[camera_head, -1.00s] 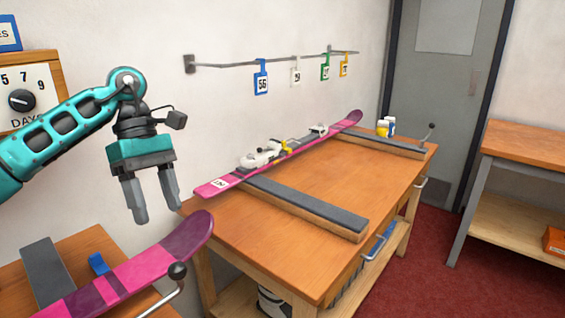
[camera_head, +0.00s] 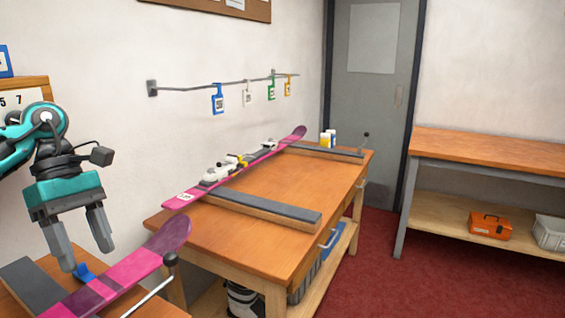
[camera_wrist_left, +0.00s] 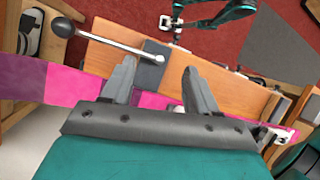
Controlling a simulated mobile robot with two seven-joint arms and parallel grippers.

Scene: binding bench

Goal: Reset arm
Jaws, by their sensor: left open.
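My left gripper (camera_head: 84,254) is open and empty at the left of the head view. It is teal and black with two grey fingers, and it hangs above the near bench by the wall. In the left wrist view its two fingers (camera_wrist_left: 162,85) stand apart, with a pink ski (camera_wrist_left: 62,84) and a bench beyond them. The near pink ski (camera_head: 135,265) shows in the head view below and to the right of the fingers. My right gripper cannot be made out in the head view.
A second pink ski with bindings (camera_head: 235,168) lies along the far side of the wooden bench (camera_head: 270,245). Coloured tags (camera_head: 218,99) hang from a wall rail. A dark padded bar (camera_head: 258,207) crosses the bench. Red floor (camera_head: 380,280) is clear at right.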

